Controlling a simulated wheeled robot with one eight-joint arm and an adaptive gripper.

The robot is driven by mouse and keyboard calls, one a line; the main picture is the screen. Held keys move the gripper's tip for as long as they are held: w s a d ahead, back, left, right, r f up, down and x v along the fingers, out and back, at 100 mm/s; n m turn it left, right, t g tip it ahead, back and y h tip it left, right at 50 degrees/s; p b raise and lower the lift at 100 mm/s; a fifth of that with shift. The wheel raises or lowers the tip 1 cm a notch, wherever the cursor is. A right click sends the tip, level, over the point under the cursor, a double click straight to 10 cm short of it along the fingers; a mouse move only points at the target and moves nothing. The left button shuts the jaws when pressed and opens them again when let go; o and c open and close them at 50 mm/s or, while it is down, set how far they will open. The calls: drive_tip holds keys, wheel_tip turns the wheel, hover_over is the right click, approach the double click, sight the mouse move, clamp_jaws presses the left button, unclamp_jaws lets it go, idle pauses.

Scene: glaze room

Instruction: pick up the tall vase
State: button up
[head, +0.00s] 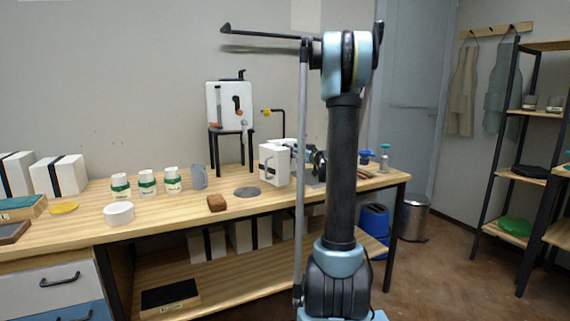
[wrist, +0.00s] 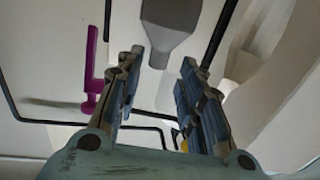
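A blue-grey upright vessel (head: 199,177) stands on the wooden bench, right of the lidded jars; it may be the tall vase, but I cannot be sure. Beyond the fingertips is a grey flat-ended object (wrist: 170,30) against a pale surface. No vase is recognisable in the wrist view.
The bench (head: 150,222) also holds white-and-green jars (head: 147,184), a white bowl (head: 119,214), a brown block (head: 217,203), a grey disc (head: 247,192) and a white box (head: 273,164). A purple tool (wrist: 93,80) is left of my fingers.

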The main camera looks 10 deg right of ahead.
drive_tip(key=shift+r+x, duration=0.15)
drive_tip(key=shift+x, duration=1.15)
drive_tip(key=shift+r+x, duration=0.1)
drive_tip(key=shift+x, duration=1.2)
drive_tip(key=shift+d, duration=0.1)
drive_tip(key=c, duration=0.6)
